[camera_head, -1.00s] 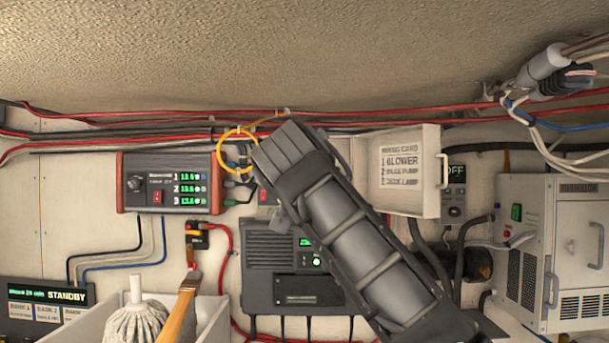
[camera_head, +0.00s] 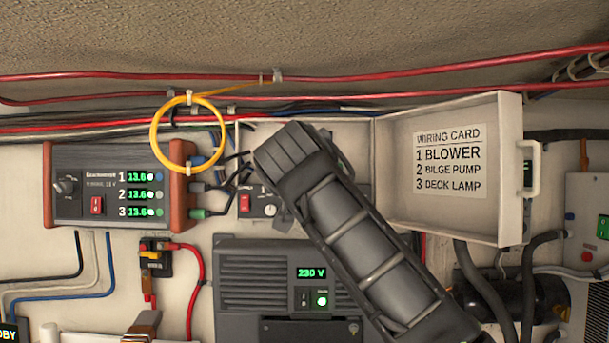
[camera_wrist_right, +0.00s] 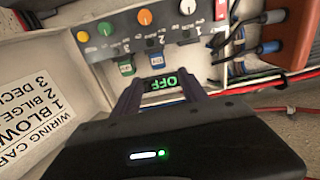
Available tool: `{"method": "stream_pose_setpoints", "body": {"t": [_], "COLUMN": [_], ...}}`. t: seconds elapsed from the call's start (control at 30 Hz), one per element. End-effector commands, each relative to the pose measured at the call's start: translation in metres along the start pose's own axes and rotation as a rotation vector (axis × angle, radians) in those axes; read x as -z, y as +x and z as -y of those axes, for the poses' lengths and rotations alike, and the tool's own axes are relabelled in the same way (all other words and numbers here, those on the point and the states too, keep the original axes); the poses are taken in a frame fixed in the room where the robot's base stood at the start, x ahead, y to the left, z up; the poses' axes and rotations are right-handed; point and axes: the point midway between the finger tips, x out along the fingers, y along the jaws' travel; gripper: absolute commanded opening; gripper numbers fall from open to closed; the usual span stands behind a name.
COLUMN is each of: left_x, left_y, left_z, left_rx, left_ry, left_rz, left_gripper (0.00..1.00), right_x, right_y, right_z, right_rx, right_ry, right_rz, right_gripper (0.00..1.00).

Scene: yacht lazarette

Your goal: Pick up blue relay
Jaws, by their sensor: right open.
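A small blue relay (camera_wrist_right: 157,61) shows in the right wrist view, plugged in below a row of knobs on a grey panel. A similar green relay (camera_wrist_right: 126,67) sits just left of it. My right gripper (camera_wrist_right: 156,86) is open, its two dark fingers pointing toward the panel, with the blue relay beyond the gap between them. I see nothing held, and cannot tell whether the fingers touch anything. In the head view my right arm covers much of the open box (camera_head: 385,118), and the blue relay is hidden there. My left gripper is not in view.
The box lid with a wiring card (camera_head: 448,160) stands open to the right. A yellow cable loop (camera_head: 153,140) hangs by the orange-ended power unit (camera_head: 110,185). Red cables (camera_head: 120,76) run above. A grey inverter (camera_head: 262,285) is mounted below.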

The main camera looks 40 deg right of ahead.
Motion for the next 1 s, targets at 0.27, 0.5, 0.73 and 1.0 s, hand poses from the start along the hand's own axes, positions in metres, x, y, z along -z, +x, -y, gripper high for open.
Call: {"method": "stream_pose_setpoints", "body": {"t": [0.27, 0.5, 0.73, 1.0], "left_x": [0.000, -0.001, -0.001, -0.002], "left_y": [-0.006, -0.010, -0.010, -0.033], "left_z": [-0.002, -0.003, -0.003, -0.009], "left_rx": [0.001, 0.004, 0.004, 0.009], "left_ry": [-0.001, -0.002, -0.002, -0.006], "left_rz": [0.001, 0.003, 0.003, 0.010], "left_gripper": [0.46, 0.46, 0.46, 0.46], "right_x": [0.002, 0.001, 0.001, 0.006], "right_y": [0.010, 0.026, 0.027, 0.058], "right_z": [0.000, 0.000, 0.000, -0.004], "right_rx": [-0.001, 0.001, 0.000, -0.004], "right_ry": [-0.001, 0.001, 0.000, -0.003], "right_rz": [0.002, 0.000, 0.000, 0.003], "right_gripper": [0.51, 0.51, 0.51, 0.51]}}
